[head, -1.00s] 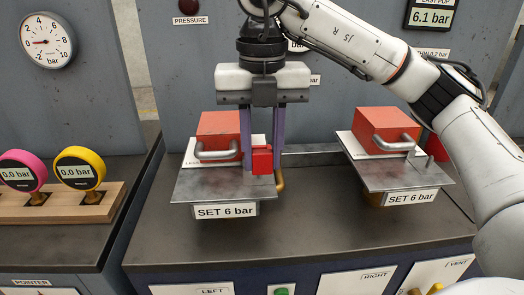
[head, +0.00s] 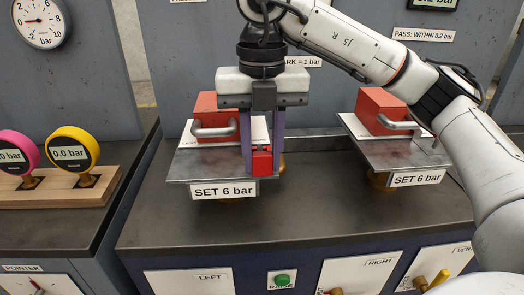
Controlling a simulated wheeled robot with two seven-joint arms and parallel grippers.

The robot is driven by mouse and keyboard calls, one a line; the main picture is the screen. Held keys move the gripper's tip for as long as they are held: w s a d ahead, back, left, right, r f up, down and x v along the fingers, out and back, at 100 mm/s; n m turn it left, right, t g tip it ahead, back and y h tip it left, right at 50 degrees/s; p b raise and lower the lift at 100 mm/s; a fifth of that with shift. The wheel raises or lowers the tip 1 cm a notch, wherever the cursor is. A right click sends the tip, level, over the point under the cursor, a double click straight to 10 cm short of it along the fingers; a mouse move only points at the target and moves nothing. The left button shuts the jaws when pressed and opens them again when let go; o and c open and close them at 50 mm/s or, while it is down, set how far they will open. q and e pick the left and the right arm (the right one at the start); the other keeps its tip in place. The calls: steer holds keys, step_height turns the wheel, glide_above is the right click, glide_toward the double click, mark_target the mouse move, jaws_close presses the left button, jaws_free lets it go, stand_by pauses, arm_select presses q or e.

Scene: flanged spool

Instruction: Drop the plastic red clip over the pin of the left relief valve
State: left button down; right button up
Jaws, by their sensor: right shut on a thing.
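My right gripper (head: 262,163) points down at the right front corner of the left relief valve's grey plate (head: 200,167). It is shut on the red clip (head: 262,161), a small red block between its fingertips. The clip overlaps the plate's right edge in the picture; I cannot tell whether they touch. The left valve bears a "SET 6 bar" label (head: 223,190) on its front. Its pin cannot be made out; the gripper and clip cover that area. My left gripper is not in view.
A red block with a grey handle (head: 217,112) stands behind the left plate. The right relief valve's plate (head: 398,155) has a similar red block (head: 382,108). Yellow (head: 72,153) and pink (head: 14,152) gauges stand on a wooden rack at left. The bench's front (head: 290,226) is clear.

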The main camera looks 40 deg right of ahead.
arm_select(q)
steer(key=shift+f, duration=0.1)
arm_select(e)
steer(key=o, duration=1.1)
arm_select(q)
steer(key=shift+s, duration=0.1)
arm_select(e)
step_height(320, 180, up, 9)
steer(key=p, duration=0.3)
steer(key=shift+r+p, duration=0.2)
steer(key=shift+p, duration=0.1)
steer(key=shift+r, duration=0.5)
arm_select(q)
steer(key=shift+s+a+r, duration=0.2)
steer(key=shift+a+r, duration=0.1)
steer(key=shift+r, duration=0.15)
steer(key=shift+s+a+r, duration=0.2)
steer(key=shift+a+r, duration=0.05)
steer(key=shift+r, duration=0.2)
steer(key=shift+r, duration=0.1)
arm_select(e)
steer(key=shift+f, duration=0.1)
